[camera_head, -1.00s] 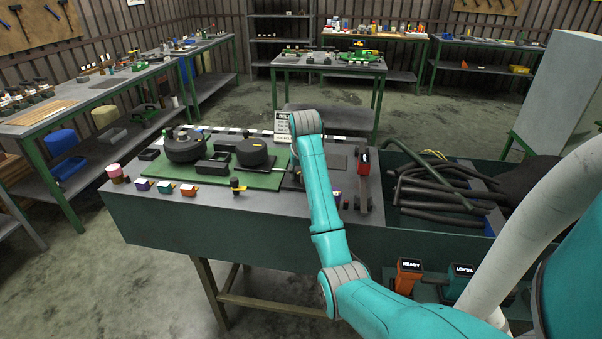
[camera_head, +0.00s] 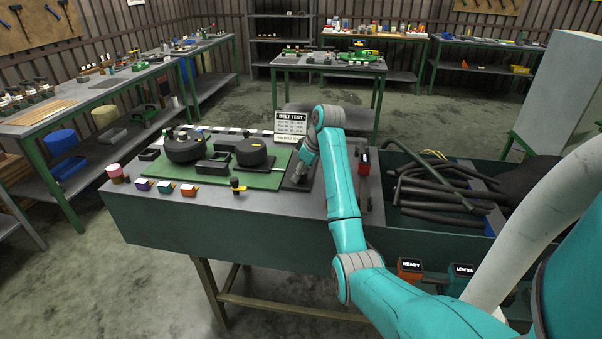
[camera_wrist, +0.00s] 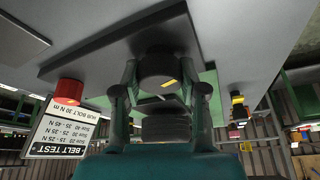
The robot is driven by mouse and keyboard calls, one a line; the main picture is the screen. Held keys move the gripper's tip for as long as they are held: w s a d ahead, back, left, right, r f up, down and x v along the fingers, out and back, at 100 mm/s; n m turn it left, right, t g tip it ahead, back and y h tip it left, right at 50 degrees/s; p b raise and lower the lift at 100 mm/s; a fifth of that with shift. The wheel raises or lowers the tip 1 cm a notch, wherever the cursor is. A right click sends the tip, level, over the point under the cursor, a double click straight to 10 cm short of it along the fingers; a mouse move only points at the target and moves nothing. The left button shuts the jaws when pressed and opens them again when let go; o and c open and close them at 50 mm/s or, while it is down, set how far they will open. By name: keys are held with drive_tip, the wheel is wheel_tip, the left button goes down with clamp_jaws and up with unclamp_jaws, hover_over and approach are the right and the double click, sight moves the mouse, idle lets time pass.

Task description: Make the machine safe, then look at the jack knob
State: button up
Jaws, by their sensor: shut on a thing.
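My gripper (camera_wrist: 160,88) is shut on a dark round knob (camera_wrist: 158,66) with a yellow mark, over a dark plate (camera_wrist: 85,55). In the head view my gripper (camera_head: 298,178) is low over this plate, right of the green base (camera_head: 225,178), and hides the knob. I cannot tell whether this is the jack knob. A red round button (camera_wrist: 68,91) stands near the belt test sign (camera_wrist: 65,130); the sign also shows at the back of the bench in the head view (camera_head: 290,123). Another black knob (camera_head: 236,184) stands at the bench's front edge.
Two black pulleys (camera_head: 185,149) (camera_head: 251,152) sit on the green base. Small coloured blocks (camera_head: 165,187) line the front edge. A red-headed tool (camera_head: 364,163) and a bin of black hoses (camera_head: 440,195) lie right of my arm.

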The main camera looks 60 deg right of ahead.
drive_tip(key=shift+n+y, duration=0.5)
drive_tip(key=shift+n, duration=0.6)
drive_tip(key=o, duration=1.1)
drive_tip(key=shift+o, duration=0.2)
